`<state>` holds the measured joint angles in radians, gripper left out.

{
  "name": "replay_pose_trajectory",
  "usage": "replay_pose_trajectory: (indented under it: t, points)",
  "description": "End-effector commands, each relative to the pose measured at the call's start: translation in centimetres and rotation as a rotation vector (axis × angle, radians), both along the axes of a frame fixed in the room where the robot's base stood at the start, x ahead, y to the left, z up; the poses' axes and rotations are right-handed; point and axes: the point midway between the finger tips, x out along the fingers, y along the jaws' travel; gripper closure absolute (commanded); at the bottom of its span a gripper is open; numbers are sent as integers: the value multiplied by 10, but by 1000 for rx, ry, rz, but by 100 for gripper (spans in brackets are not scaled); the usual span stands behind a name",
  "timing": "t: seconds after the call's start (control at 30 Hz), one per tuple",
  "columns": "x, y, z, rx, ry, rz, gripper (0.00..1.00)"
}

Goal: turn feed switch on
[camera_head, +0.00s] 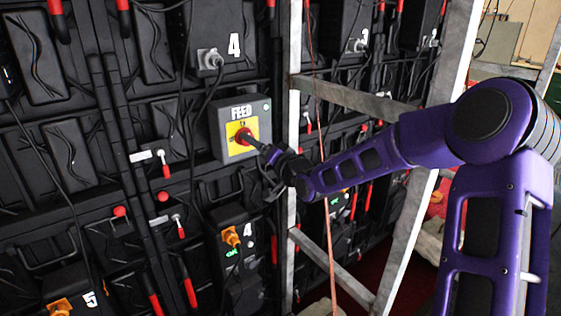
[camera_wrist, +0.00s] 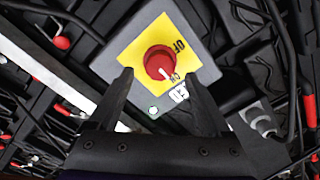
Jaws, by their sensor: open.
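The feed switch box (camera_head: 219,133) is grey, marked FEED, with a yellow plate (camera_head: 249,149) and a red round knob (camera_head: 243,134). In the wrist view the red knob (camera_wrist: 155,58) sits on the yellow plate (camera_wrist: 128,52), which carries dark lettering, partly readable as OF. A white mark on the knob points to its lower right, near small letters that look like ON. My gripper (camera_wrist: 157,77) is open, one finger to each side below the knob in the picture. In the head view my gripper (camera_head: 258,146) is at the knob; contact cannot be told.
A metal ladder-like frame (camera_head: 344,95) stands right of the box, beside my arm. A red cord (camera_head: 318,120) hangs there. Black wall panels with cables, red handles and an orange switch (camera_head: 230,236) below surround the box.

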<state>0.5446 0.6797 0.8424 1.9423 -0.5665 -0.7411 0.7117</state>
Motion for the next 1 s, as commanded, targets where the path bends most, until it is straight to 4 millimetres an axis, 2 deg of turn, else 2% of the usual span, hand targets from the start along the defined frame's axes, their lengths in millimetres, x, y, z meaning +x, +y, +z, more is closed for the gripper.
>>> replay_pose_trajectory:
  t: [0.1, 0.3, 0.5, 0.7, 1.0]
  points:
    - [-25, -20, 0, -3, 1, -6, 18]
    - [-66, -46, 1, -3, 1, -4, 18]
    - [-97, -67, 1, -2, 2, -3, 18]
    - [-112, -76, 0, 0, 2, -1, 18]
    - [-113, -77, 0, 1, 2, -1, 18]
